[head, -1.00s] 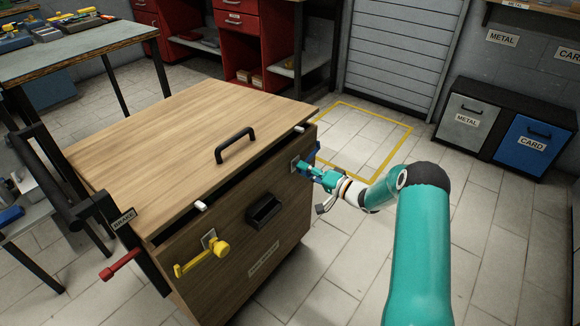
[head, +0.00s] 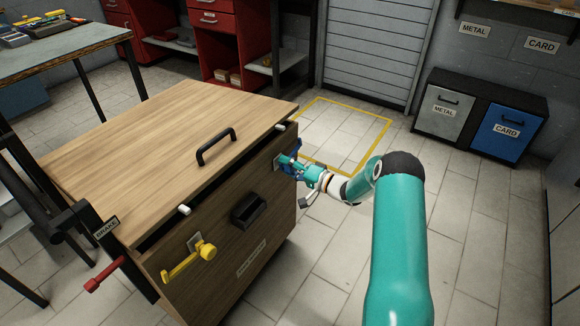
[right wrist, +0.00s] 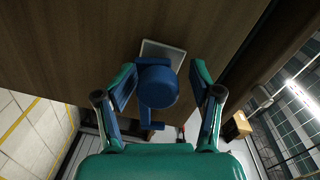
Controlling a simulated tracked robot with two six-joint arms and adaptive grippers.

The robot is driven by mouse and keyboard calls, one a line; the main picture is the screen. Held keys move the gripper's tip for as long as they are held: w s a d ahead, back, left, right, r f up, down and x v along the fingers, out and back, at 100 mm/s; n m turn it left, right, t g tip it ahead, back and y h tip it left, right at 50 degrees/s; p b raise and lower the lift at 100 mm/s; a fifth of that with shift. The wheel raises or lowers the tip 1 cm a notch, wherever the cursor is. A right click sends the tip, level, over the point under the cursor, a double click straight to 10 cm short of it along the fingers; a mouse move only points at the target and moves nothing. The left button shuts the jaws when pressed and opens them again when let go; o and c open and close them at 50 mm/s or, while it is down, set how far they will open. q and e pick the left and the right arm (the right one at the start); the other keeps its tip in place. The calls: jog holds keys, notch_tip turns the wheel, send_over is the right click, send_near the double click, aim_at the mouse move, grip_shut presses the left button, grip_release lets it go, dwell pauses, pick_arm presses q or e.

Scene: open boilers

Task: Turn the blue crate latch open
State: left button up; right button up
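The wooden crate (head: 225,225) stands at left centre with its lid down. The blue latch (right wrist: 157,88) is on a pale plate at the right end of the crate's front; its round hub and short handle show in the right wrist view, the handle pointing down in the picture. My right gripper (right wrist: 161,74) is open, one finger on each side of the latch hub, with gaps showing on both sides. In the head view my right gripper (head: 290,165) is at the crate's front and partly hides the latch. My left gripper is out of view.
A yellow latch (head: 190,262) is at the left of the crate's front, with a black pull (head: 249,209) between the latches. A red-ended brake lever (head: 104,273) juts out at left. METAL (head: 441,112) and CARD (head: 507,133) bins stand back right. Floor at right is clear.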

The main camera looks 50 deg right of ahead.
jog(key=shift+s+f, duration=0.1)
jog(key=shift+s+d, duration=0.15)
jog(key=shift+s, duration=0.15)
jog(key=s+d, duration=0.2)
jog(key=s, duration=0.9)
jog(key=shift+r, duration=0.3)
